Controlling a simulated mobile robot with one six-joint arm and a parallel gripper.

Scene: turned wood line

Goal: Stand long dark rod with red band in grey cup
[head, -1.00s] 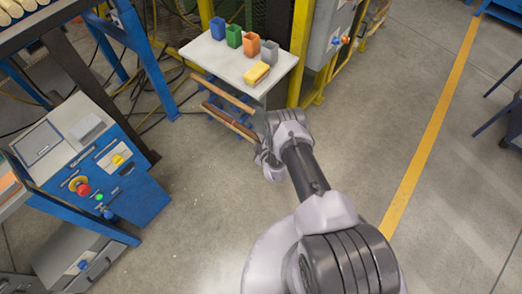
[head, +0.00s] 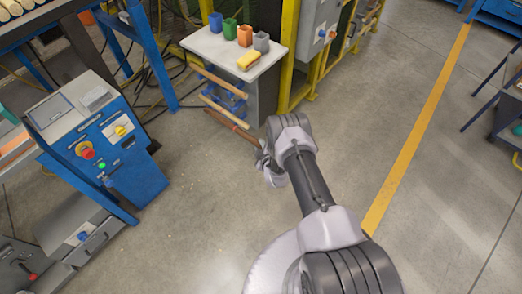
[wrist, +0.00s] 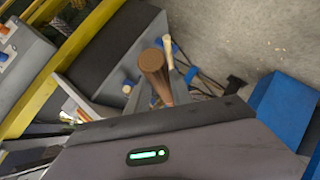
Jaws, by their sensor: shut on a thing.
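My gripper (head: 262,158) is shut on a long brown rod (head: 232,125), in front of the small table and below its top. In the head view the rod slants up and left from the gripper. In the wrist view the rod's round end (wrist: 152,62) points toward the camera, between the fingers (wrist: 158,97). I cannot make out a red band on it. The grey cup (head: 261,42) stands upright on the table, at the right end of a row of cups. The gripper is well below and apart from the cup.
A blue control cabinet (head: 105,135) stands left. Floor to the right is clear.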

